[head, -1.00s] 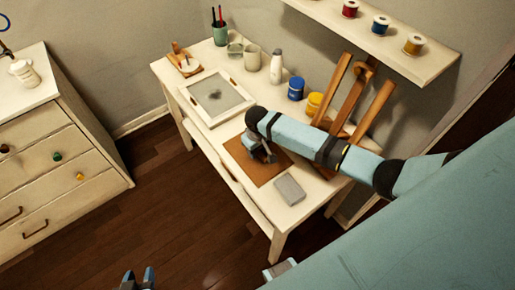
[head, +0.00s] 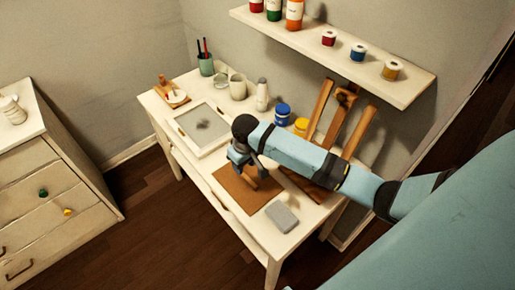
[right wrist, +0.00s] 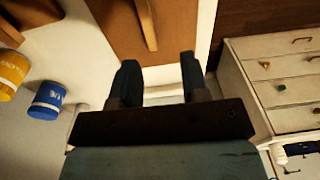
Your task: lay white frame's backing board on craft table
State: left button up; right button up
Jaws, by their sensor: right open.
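The brown backing board (head: 236,190) lies flat on the craft table (head: 232,224), with a narrow wooden strip standing out from its face. The board also shows at the top of the right wrist view (right wrist: 182,30), with the strip (right wrist: 146,22) on it. The white frame (head: 178,122) lies farther back on the table, with a grey pane. My right gripper (head: 246,168) is open and empty, above the back part of the board. Its two dark fingers stand apart in the right wrist view (right wrist: 160,82). My left gripper is out of view.
A grey block (head: 283,217) lies near the board's front right corner. A wooden easel (head: 345,135), blue jar (head: 282,114), yellow jar (head: 301,126) and cups (head: 238,87) stand along the back. A shelf (head: 330,62) with paints hangs above. A dresser (head: 40,185) stands left.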

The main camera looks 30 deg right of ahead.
jog(key=s+a+f+t, duration=0.1)
jog(key=s+a+f, duration=0.1)
jog(key=s+a+f+t+y, duration=0.1)
jog(key=s+f, duration=0.1)
jog(key=shift+s+a+f+n+y, duration=0.25)
jog(key=shift+a+f+n+y, duration=0.05)
jog(key=shift+a+f, duration=0.1)
jog(key=s+a+f+t, duration=0.1)
jog(key=s, duration=0.1)
jog(key=s+a+t+y, duration=0.1)
jog(key=s, duration=0.1)
jog(key=s+a+f+t, duration=0.1)
jog(key=s, duration=0.1)
jog(key=shift+s+f, duration=0.3)
jog(key=shift+s, duration=0.1)
jog(key=s+t, duration=0.1)
jog(key=s, duration=0.2)
jog(key=s+r+t, duration=0.1)
jog(key=s+t, duration=0.1)
jog(key=s, duration=0.1)
jog(key=s+r+t, duration=0.1)
jog(key=s, duration=0.2)
jog(key=shift+s+d+n+t, duration=0.15)
jog(key=shift+s+n+t, duration=0.15)
jog(key=shift+t, duration=0.1)
jog(key=shift+s+d+r+t, duration=0.15)
jog(key=shift+s+r+t, duration=0.1)
jog(key=shift+t, duration=0.05)
